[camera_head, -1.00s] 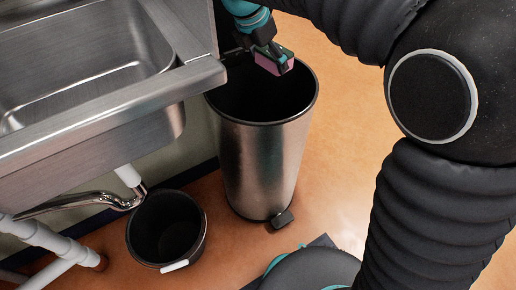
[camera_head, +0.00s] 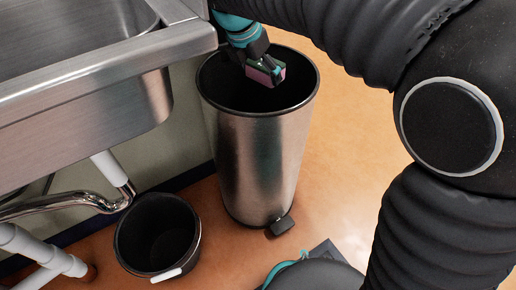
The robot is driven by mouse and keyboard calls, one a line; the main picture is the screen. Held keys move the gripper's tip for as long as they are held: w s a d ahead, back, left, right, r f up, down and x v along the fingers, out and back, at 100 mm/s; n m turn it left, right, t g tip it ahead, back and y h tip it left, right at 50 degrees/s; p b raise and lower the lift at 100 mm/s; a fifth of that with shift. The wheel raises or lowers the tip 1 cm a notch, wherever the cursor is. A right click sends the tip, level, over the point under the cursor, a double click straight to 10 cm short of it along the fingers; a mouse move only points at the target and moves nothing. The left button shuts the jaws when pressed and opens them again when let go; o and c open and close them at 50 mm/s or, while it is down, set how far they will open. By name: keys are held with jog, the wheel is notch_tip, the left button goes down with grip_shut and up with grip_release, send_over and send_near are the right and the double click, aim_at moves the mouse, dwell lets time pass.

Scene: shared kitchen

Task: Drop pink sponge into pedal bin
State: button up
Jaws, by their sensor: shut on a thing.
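The pedal bin (camera_head: 258,160) is a tall steel cylinder with a dark open top and a black pedal at its foot. It stands on the floor beside the sink unit. My gripper (camera_head: 265,70) is shut on the pink sponge (camera_head: 262,76), a small block with a dark green upper face. The gripper points down and the sponge appears over the bin's open mouth, inside the outline of the rim. How high it is above the rim is hard to tell. Part of the far rim is hidden behind my arm.
A steel sink (camera_head: 95,75) juts out at the left, its front edge close to the bin. A black bucket (camera_head: 157,235) with a white handle grip stands below it, near a chrome drain pipe (camera_head: 70,203). The orange floor (camera_head: 335,165) right of the bin is clear.

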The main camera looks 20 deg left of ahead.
jog(key=o, duration=0.7)
jog(key=shift+r, duration=0.15)
jog(key=v, duration=1.1)
jog(key=shift+s+r, duration=0.2)
jog(key=shift+r, duration=0.15)
